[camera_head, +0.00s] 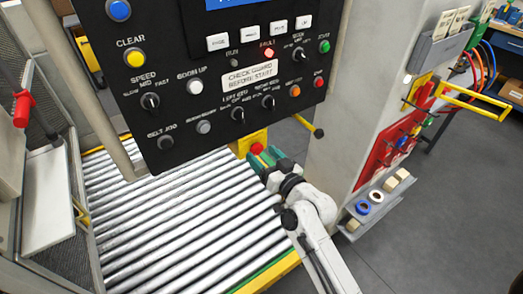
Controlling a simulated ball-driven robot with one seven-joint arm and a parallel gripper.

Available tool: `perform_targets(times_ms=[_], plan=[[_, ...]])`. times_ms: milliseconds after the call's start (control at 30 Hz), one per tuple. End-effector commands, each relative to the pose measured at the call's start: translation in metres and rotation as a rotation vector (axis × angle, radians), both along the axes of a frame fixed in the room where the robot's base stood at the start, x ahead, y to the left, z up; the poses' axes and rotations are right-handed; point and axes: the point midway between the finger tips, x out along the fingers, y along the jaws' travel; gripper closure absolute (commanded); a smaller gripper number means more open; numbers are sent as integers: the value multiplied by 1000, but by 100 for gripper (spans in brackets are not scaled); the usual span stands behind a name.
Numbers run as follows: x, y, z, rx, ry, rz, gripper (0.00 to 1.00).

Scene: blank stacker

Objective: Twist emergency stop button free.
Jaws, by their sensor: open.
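The emergency stop button (257,149) is a red mushroom head on a yellow box (241,146) under the lower right edge of the black control panel. My gripper (262,159), with green fingers, is just below and right of the red head. Its fingers are open and point up and left toward the button. At this size I cannot tell whether a finger touches the head. The fingers hide part of the yellow box. I cannot tell whether the button is pressed in.
The black panel (190,142) with knobs and lit buttons hangs directly above. A black-knobbed yellow lever (310,127) sticks out right of the button. A roller conveyor (170,215) lies below. A grey cabinet (345,115) with a red lockout board (398,145) stands right. Grey floor is clear at lower right.

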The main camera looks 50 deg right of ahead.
Motion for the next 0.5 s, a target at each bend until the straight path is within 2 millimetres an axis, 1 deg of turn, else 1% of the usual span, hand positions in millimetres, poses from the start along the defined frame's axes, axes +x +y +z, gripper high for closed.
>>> perform_targets(times_ms=[100, 200, 467, 500], plan=[[10, -3, 2, -1, -1, 0, 31], [14, -4, 0, 0, 0, 0, 31], [14, -4, 0, 0, 0, 0, 31], [14, -4, 0, 0, 0, 0, 34]])
